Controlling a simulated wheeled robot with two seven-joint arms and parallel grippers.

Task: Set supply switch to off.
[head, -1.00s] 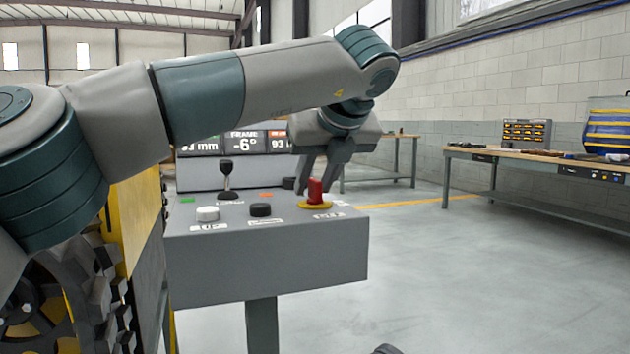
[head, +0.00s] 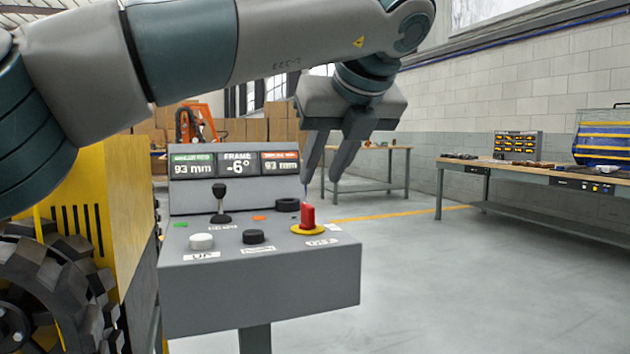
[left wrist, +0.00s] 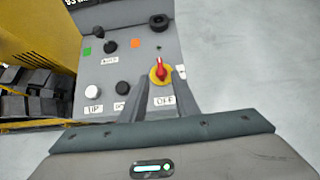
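The supply switch is a red handle (head: 308,216) on a yellow disc, at the right of the grey console's sloping top (head: 215,248). In the left wrist view the red handle (left wrist: 160,73) shows between my fingers, with a label reading OFF just below it. How the handle is turned is hard to tell. My left gripper (head: 319,184) is open and empty, its two fingers apart. It hangs above the switch and seems clear of it. My right gripper is not in view.
The console also carries a black lever (head: 220,204), a white button (head: 201,241), a black button (head: 253,236) and a display (head: 235,165). A yellow tracked machine (head: 125,230) stands at left. A workbench (head: 530,176) is at right. The floor right of the console is clear.

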